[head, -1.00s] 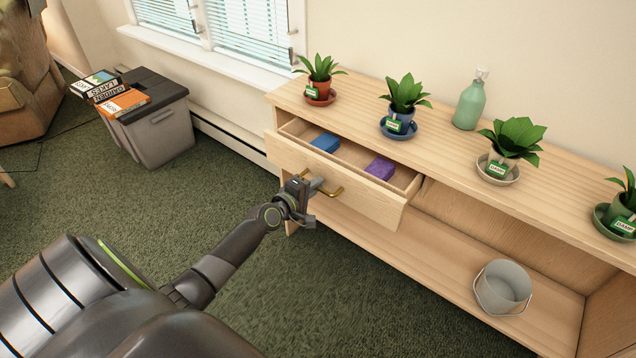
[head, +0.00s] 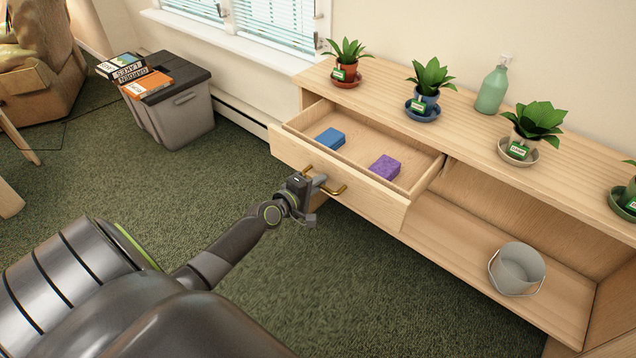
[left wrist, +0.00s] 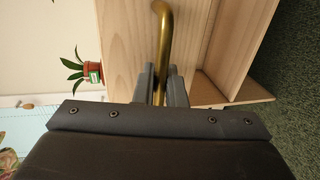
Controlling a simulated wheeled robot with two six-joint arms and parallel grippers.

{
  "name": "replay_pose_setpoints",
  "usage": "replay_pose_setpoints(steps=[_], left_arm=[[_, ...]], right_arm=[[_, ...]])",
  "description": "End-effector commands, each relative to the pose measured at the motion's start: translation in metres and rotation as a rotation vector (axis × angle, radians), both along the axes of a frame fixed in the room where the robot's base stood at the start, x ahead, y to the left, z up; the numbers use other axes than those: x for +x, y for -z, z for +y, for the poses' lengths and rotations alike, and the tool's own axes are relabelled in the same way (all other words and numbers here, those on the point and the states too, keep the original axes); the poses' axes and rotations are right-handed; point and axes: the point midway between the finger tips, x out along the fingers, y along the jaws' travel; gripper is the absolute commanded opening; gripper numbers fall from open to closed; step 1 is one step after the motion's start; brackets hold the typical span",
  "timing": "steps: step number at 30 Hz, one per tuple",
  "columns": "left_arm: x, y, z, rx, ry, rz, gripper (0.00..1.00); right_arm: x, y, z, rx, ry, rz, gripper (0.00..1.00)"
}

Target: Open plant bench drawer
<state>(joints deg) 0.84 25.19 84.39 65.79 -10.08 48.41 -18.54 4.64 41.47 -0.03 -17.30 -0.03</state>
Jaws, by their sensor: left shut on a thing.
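The wooden plant bench (head: 470,120) stands along the wall. Its drawer (head: 350,193) is pulled out, and its inside shows. A blue block (head: 328,139) and a purple block (head: 385,167) lie in it. My left gripper (head: 314,184) is shut on the brass handle (head: 337,190) on the drawer front. In the left wrist view the handle (left wrist: 165,40) passes between the two fingers (left wrist: 160,86), with the drawer front (left wrist: 122,50) behind. My right gripper is not in view.
Several potted plants, such as one in a blue pot (head: 424,98), and a green bottle (head: 493,88) stand on the bench top. A bucket (head: 517,270) sits on the lower shelf. A grey bin (head: 180,110) with books stands at the left. The green carpet before the drawer is clear.

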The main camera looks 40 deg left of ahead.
Motion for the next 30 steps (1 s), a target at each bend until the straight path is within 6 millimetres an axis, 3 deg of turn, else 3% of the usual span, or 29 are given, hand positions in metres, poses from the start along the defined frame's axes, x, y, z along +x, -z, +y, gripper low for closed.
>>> replay_pose_setpoints(steps=[2, 3, 6, 17, 23, 30], left_arm=[[0.000, 0.000, 0.000, 0.000, 0.000, 0.000, 0.00], [0.000, 0.000, 0.000, 0.000, 0.000, 0.000, 0.14], [0.000, 0.000, 0.000, 0.000, 0.000, 0.000, 0.26], [-0.005, -0.001, 0.001, 0.001, -0.001, 0.001, 0.26], [-0.034, -0.008, 0.003, 0.002, 0.000, 0.004, 0.26], [-0.084, -0.017, 0.007, 0.002, 0.000, 0.004, 0.26]], right_arm=[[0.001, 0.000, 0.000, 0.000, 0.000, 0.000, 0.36], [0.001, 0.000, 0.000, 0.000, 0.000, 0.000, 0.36], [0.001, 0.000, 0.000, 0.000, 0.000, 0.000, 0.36], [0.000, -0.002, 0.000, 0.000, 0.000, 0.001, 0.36], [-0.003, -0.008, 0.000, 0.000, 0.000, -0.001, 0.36], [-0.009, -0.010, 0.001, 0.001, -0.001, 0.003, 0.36]])
